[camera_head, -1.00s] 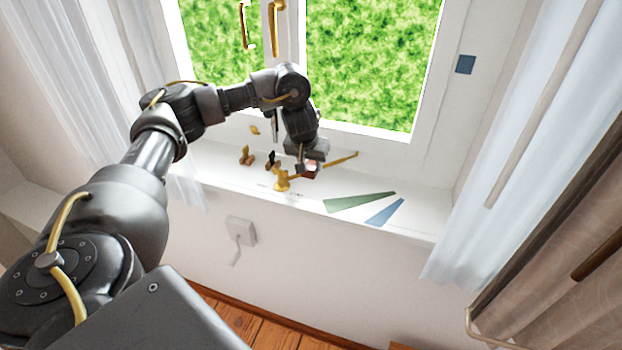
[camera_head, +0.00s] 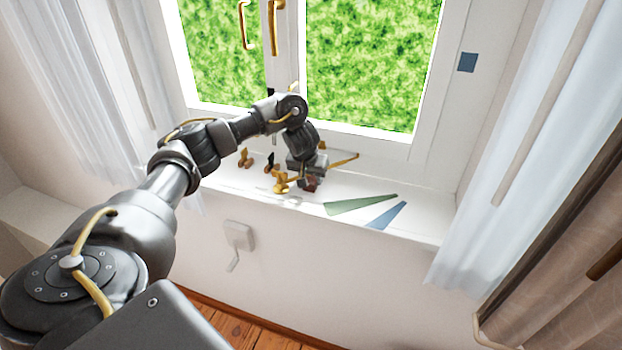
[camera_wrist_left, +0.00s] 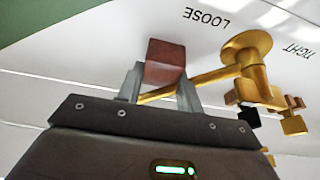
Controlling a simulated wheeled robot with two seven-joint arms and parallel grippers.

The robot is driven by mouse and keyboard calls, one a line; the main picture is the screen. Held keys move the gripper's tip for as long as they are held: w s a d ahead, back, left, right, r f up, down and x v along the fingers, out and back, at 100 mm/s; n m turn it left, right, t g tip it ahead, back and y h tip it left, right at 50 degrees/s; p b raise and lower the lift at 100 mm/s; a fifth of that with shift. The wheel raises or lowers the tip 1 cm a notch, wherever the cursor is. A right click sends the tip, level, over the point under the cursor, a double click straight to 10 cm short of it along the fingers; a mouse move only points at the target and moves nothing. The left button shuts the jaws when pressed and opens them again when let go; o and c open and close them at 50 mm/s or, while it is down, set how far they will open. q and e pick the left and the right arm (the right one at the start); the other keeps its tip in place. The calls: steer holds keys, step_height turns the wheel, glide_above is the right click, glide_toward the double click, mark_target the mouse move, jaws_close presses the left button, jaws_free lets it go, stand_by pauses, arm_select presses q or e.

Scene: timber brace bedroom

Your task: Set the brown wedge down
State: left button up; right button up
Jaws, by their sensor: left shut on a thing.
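My left gripper (camera_head: 309,180) is over the window sill, pointing down, beside the brass fitting. In the left wrist view its two grey fingers (camera_wrist_left: 160,90) are shut on the brown wedge (camera_wrist_left: 164,61), a small reddish-brown block. The wedge (camera_head: 311,185) shows only as a small dark red patch under the gripper in the head view. I cannot tell whether it touches the sill. A brass fitting (camera_head: 281,182) with a round foot stands close by; it also shows in the left wrist view (camera_wrist_left: 247,48), its rod passing behind the fingers. My right gripper is not in view.
The white sill (camera_head: 425,225) bears a flat green strip (camera_head: 360,204) and a flat blue strip (camera_head: 386,216) to the right. "LOOSE" and "TIGHT" are printed on it. Small brass pieces (camera_head: 245,158) stand left, near the window. Curtains hang at both sides.

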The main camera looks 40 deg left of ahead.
arm_select(q)
steer(key=shift+s+f, duration=0.1)
steer(key=o, duration=1)
steer(key=shift+f, duration=0.1)
steer(key=shift+o, duration=0.2)
